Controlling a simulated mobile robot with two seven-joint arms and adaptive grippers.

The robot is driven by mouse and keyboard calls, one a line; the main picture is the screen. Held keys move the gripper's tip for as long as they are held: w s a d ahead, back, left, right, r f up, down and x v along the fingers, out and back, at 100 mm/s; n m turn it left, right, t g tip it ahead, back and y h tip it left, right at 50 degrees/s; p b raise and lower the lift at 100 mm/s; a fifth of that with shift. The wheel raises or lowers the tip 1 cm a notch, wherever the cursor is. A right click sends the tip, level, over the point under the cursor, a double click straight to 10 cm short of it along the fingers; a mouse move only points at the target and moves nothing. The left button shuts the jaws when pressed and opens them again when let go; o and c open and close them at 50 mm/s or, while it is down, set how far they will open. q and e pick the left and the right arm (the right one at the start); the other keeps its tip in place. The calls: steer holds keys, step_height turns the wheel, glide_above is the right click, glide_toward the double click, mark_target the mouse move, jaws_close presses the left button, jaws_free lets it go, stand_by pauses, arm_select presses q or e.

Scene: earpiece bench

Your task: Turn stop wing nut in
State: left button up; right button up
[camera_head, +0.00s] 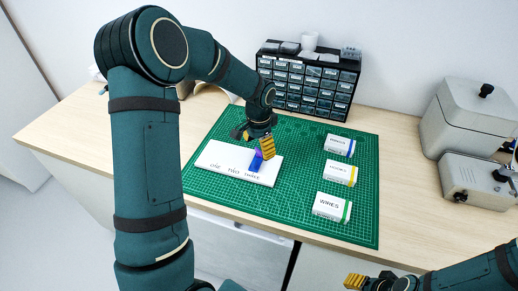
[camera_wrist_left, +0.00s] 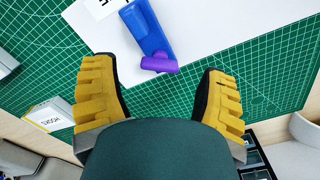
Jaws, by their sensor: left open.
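A blue block with a purple part at one end (camera_head: 256,162) stands on a white board (camera_head: 218,172) with printed words. In the left wrist view the blue block (camera_wrist_left: 147,28) lies ahead of the fingers, with the rounded purple piece (camera_wrist_left: 158,64) at its near end. I cannot tell whether the purple piece is the wing nut. My left gripper (camera_head: 266,148) is just above and beside the block. Its yellow fingers (camera_wrist_left: 158,92) are spread, with nothing between them. My right gripper (camera_head: 355,281) shows partly at the bottom edge, away from the board.
A green cutting mat (camera_head: 285,222) lies under the board. Three small labelled boxes (camera_head: 340,145) (camera_head: 340,172) (camera_head: 332,207) stand on its right side. A black drawer cabinet (camera_head: 310,85) stands behind. Grey machines (camera_head: 470,125) stand at the right. The mat between board and boxes is clear.

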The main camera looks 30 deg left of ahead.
mark_target(259, 150)
arm_select(q)
step_height(259, 150, up, 10)
steer(key=shift+r, duration=0.2)
steer(key=c, duration=0.6)
steer(key=f+n+b, duration=0.1)
steer(key=f+n, duration=0.3)
steer(key=n, duration=0.2)
steer(key=f+n, duration=0.4)
steer(key=n, duration=0.2)
steer(key=f+n+b, duration=0.1)
steer(key=f+n, duration=0.3)
steer(key=n, duration=0.2)
steer(key=shift+a+f+b, duration=0.15)
steer(key=shift+a+b, duration=0.05)
steer(key=shift+b, duration=0.1)
steer(key=shift+c, duration=0.2)
